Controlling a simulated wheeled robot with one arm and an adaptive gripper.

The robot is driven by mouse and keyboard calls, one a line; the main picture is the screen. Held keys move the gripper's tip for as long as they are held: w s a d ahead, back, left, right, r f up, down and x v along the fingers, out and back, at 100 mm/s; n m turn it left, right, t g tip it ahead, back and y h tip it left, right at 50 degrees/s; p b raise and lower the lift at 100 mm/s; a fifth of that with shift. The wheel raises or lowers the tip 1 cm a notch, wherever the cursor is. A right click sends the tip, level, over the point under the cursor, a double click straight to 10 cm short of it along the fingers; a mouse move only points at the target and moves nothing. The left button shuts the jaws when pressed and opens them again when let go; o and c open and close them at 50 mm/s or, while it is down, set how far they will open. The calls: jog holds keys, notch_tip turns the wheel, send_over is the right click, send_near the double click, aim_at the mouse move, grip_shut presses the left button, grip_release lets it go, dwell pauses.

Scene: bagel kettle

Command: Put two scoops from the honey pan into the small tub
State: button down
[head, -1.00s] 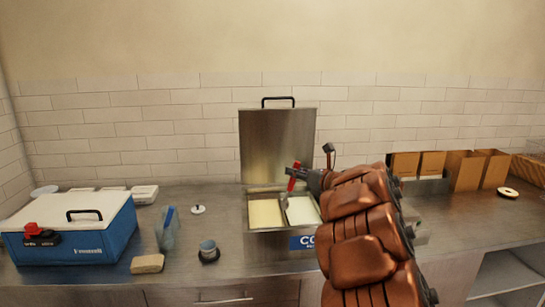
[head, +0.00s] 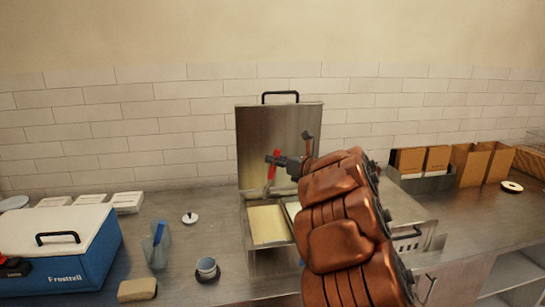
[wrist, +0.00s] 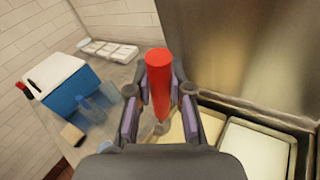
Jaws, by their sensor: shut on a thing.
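My gripper (head: 276,160) is shut on the red handle of a scoop (head: 271,171). The handle stands upright between the fingers in the wrist view (wrist: 158,85). The scoop hangs above the pale yellow pan (head: 267,224), likely the honey one, in the steel unit. What its bowl holds cannot be seen. A white pan (head: 293,208) sits to the right, partly hidden by my arm; it shows more fully in the wrist view (wrist: 250,150).
The unit's steel lid (head: 277,145) stands open behind the pans. A blue cooler (head: 75,262), a clear holder (head: 156,248), a tan sponge (head: 137,290) and a white knobbed lid (head: 190,218) lie left. Cardboard boxes (head: 470,163) stand right. Counter between tub and unit is clear.

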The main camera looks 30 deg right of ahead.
notch_tip(320, 180, down, 16)
jog(key=b, duration=1.1)
jog(key=shift+s+d+f, duration=0.15)
jog(key=shift+s+d, duration=0.05)
jog(key=shift+d, duration=0.15)
jog(key=shift+d+f, duration=0.1)
dwell(0.4)
jog(key=shift+s+d+b, duration=0.25)
jog(key=shift+d+b, duration=0.15)
jog(key=shift+b, duration=0.2)
jog(key=shift+w+a, duration=0.1)
jog(key=shift+a, duration=0.05)
